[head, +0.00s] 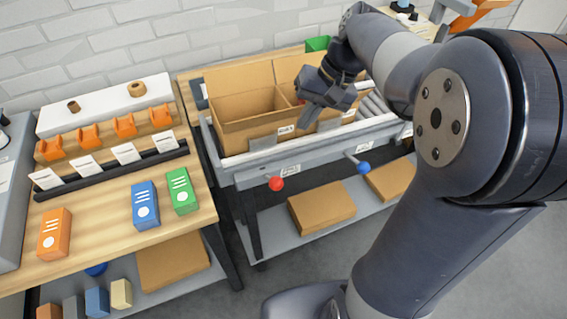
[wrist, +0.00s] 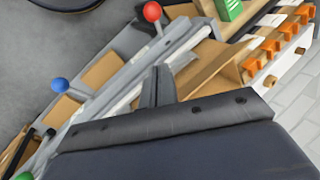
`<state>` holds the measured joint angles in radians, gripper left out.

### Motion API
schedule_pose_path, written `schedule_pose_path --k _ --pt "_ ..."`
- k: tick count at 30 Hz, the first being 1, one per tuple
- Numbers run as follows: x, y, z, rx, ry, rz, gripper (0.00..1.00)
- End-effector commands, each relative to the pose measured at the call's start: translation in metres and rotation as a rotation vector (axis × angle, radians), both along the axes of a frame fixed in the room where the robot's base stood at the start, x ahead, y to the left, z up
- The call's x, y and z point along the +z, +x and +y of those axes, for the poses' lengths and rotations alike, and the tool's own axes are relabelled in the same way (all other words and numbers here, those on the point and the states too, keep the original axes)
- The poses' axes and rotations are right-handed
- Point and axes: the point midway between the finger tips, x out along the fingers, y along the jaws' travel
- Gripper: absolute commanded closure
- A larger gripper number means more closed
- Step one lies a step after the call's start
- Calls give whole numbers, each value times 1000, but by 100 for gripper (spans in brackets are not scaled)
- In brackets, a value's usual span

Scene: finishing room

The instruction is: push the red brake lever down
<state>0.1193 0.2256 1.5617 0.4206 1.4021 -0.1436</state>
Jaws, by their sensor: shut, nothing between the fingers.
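The red brake lever (head: 276,183) is a red ball knob on a short rod. It sticks out from the front rail of the roller conveyor, left of a blue-knobbed lever. Its red knob also shows at the top of the wrist view (wrist: 152,11). My gripper (head: 308,117) is shut and empty, above the front side of an open cardboard box. It is up and to the right of the red knob in the head view, and apart from it. In the wrist view the closed fingers (wrist: 158,80) point toward the conveyor rail, below the red knob.
The blue-knobbed lever (head: 363,168) is on the same rail. A green knob (wrist: 24,176) shows in the wrist view's corner. The cardboard box (head: 250,131) stands on the conveyor. A wooden bench (head: 100,215) with coloured boxes is at left. The space before the red knob looks clear.

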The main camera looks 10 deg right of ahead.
Motion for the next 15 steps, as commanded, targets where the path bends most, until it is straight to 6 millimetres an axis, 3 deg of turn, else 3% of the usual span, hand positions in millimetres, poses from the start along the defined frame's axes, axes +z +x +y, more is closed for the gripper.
schedule_pose_path --k 5,15 --pt "-21 -1 9 2 0 5 100" --pt "-88 0 39 3 0 6 100"
